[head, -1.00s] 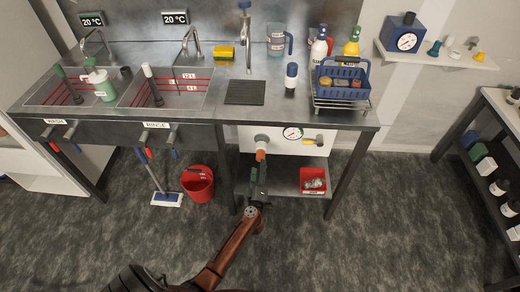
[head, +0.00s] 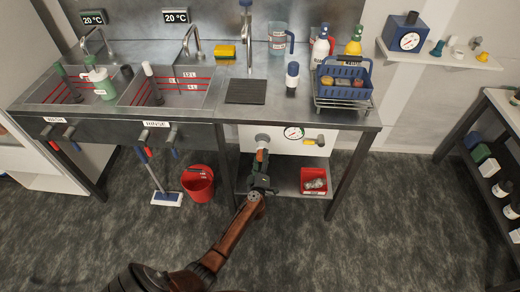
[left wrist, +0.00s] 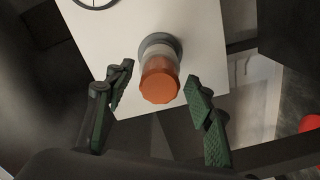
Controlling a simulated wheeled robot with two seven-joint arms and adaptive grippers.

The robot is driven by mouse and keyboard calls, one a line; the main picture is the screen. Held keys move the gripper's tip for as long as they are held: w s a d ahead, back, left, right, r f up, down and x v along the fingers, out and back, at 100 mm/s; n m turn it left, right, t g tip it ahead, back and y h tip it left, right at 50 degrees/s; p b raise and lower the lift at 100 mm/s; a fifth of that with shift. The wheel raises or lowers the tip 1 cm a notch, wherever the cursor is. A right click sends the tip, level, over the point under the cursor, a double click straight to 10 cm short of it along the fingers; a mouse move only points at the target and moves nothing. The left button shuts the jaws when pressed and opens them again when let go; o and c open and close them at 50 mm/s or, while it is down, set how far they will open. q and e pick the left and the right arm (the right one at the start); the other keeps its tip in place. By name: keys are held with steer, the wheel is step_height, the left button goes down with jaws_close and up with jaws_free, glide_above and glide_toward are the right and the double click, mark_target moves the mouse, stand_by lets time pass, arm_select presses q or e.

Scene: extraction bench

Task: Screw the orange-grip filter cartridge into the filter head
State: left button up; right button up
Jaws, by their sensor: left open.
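The orange-grip filter cartridge (left wrist: 160,88) sits at the grey filter head (left wrist: 160,46) on a white panel, with its orange end facing my left wrist camera. A pale section shows between grip and head. Whether the thread is engaged cannot be seen. My left gripper (left wrist: 160,75) is open, with one dark green finger on each side of the cartridge and a visible gap on both sides. In the head view, my left gripper (head: 261,174) is under the bench, partly covering the orange grip. The filter head (head: 262,138) shows just above. My right gripper is not in view.
A gauge (head: 294,133) and a yellow-handled valve (head: 314,142) are right of the filter head on the panel. A red bin (head: 314,181) stands on the lower shelf. A red bucket (head: 198,184) and bench legs are nearby. The floor in front is clear.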

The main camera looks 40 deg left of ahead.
arm_select(q)
steer(key=n, duration=0.4)
steer(key=shift+f, duration=0.1)
steer(key=shift+n+b, duration=0.35)
steer(key=shift+n, duration=0.45)
steer(key=n, duration=0.5)
steer(key=shift+b, duration=0.35)
steer(key=n, duration=0.4)
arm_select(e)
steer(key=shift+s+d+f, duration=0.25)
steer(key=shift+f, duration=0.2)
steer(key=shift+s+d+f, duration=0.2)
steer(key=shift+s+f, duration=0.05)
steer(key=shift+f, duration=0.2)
